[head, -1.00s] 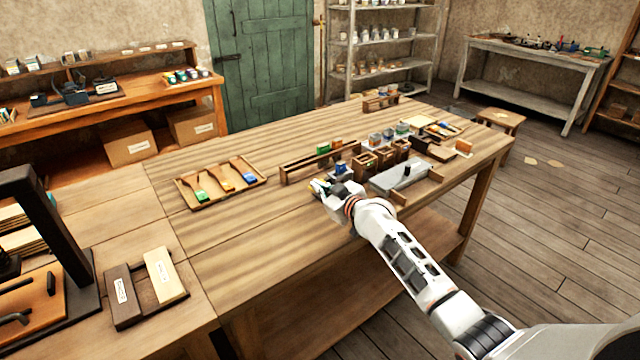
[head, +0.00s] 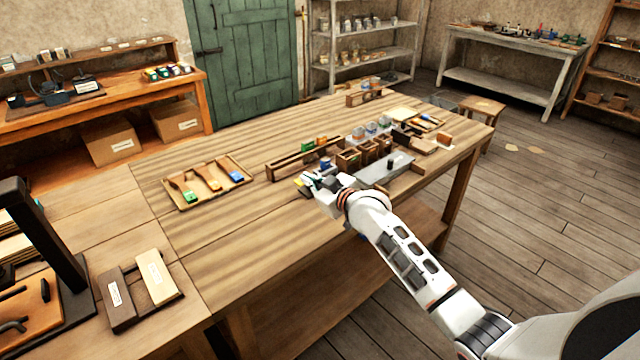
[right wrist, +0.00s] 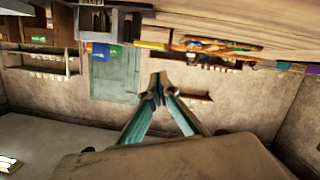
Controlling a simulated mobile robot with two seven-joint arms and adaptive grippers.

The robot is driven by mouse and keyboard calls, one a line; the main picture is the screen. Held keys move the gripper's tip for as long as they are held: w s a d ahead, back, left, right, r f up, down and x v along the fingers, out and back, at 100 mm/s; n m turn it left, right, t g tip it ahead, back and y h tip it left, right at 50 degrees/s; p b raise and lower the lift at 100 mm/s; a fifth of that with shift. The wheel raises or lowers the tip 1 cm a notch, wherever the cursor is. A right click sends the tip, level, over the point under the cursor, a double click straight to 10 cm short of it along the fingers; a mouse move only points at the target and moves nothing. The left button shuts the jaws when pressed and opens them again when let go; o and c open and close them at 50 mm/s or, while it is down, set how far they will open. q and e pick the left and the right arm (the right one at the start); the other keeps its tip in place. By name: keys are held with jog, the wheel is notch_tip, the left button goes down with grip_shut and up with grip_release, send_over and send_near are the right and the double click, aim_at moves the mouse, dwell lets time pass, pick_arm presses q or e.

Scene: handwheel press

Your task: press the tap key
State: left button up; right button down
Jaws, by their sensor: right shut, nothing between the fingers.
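No part is clearly recognisable as the tap key. A grey plate (head: 372,175) with an upright black knob (head: 391,161) lies on the bench to the right of my right gripper; I cannot tell whether it is the key. My right gripper (head: 307,181) is at the bench's near side, in front of the long wooden rack. In the right wrist view its two teal fingers (right wrist: 157,88) meet at the tips with nothing between them. My left gripper is not in view.
A long wooden rack (head: 280,171) stands behind the right gripper, with small wooden boxes (head: 348,160) to its right. A tray (head: 236,161) of tools with coloured ends lies left. Dark and pale blocks (head: 155,275) lie near left. Bare bench top separates them.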

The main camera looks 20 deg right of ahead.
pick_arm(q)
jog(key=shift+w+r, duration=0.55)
pick_arm(e)
jog(key=shift+v, duration=2.95)
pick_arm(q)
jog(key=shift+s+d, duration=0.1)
pick_arm(e)
jog(key=shift+r, duration=0.1)
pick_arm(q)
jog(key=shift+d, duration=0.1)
